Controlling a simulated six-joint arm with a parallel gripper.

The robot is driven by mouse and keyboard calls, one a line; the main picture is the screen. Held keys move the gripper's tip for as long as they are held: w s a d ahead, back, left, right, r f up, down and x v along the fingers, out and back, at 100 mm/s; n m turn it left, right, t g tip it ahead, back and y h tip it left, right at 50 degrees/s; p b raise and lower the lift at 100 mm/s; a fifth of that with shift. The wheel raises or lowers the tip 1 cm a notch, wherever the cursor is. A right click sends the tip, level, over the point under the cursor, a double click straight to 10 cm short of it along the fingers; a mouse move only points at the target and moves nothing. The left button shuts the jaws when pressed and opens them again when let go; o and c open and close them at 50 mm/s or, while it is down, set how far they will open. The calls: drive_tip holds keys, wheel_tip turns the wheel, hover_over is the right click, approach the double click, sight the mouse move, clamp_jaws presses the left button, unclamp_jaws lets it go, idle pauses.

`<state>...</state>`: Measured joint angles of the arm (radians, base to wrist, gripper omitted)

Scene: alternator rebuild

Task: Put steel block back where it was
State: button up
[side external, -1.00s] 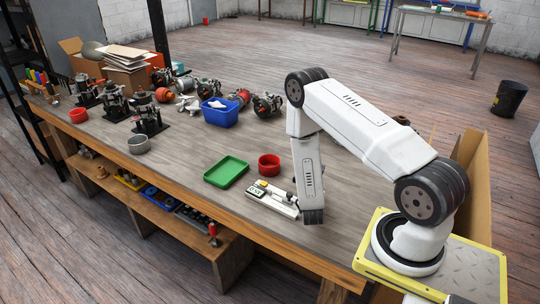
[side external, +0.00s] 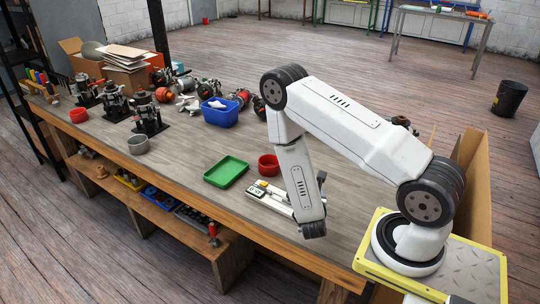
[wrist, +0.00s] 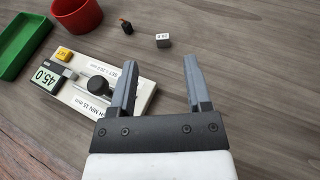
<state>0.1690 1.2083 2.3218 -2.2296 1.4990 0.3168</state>
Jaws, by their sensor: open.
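The steel block (wrist: 163,41) is a small grey cube with dark marks on its top. It stands on the bare table in the wrist view, beyond my fingertips and apart from them. My gripper (wrist: 160,64) is open and empty, with its fingers spread above the table. The left finger overlaps the white gauge plate in the picture; I cannot tell whether it touches. The gauge (wrist: 80,83) shows 45.0 on its display and carries printed labels. A yellow block (wrist: 64,54) is by the display.
A small dark part with an orange end (wrist: 126,27) stands left of the steel block. A red cup (side external: 268,165) and a green tray (side external: 226,172) are beside the gauge. A blue bin (side external: 220,113) stands farther back. The table right of my gripper is clear in the wrist view.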

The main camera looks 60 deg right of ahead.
drive_tip(key=shift+v, duration=2.4)
drive_tip(key=shift+r, duration=0.1)
drive_tip(key=shift+s+d+r+m+g+h, duration=0.1)
drive_tip(key=shift+d+r+m+g+h, duration=0.2)
drive_tip(key=shift+r+m+g, duration=0.25)
drive_tip(key=s+a+r+m+g+y, duration=0.3)
drive_tip(key=s+r+m+g+y, duration=0.25)
drive_tip(key=m+g, duration=0.6)
drive_tip(key=w+a+r+m+t+y, duration=0.8)
drive_tip(key=w+a+m+t, duration=0.1)
drive_tip(key=a, duration=0.3)
drive_tip(key=shift+r+m, duration=0.4)
drive_tip(key=shift+m, duration=0.3)
